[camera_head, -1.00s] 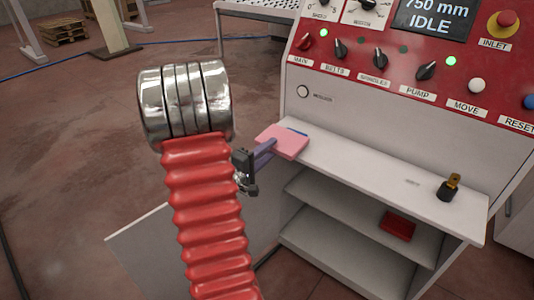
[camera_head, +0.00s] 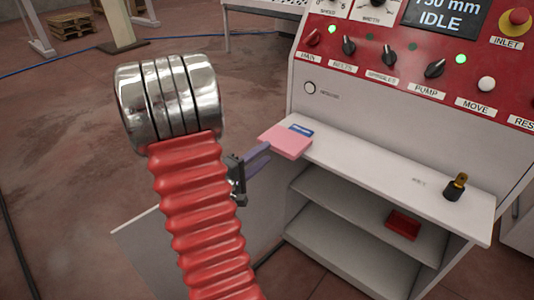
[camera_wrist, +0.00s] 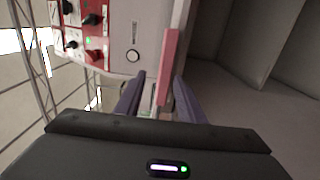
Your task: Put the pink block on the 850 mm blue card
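The pink block (camera_head: 285,143) lies flat at the left end of the machine's white shelf. A blue card (camera_head: 302,130) with a pale label shows behind its far edge; the rest of the card is hidden, and its label is too small to read. My gripper (camera_head: 264,153) is at the block's near left side, its purple fingers pointing at it. In the wrist view the fingers (camera_wrist: 160,78) are open. The pink block (camera_wrist: 171,70) shows edge-on between them, close to the right finger, with a clear gap to the left one.
A dark knob-like piece with a brass top (camera_head: 455,187) stands at the shelf's right. A red tray (camera_head: 403,224) sits on the lower shelf. The control panel (camera_head: 400,55) above reads about 750 mm IDLE. The middle of the white shelf (camera_head: 365,165) is clear.

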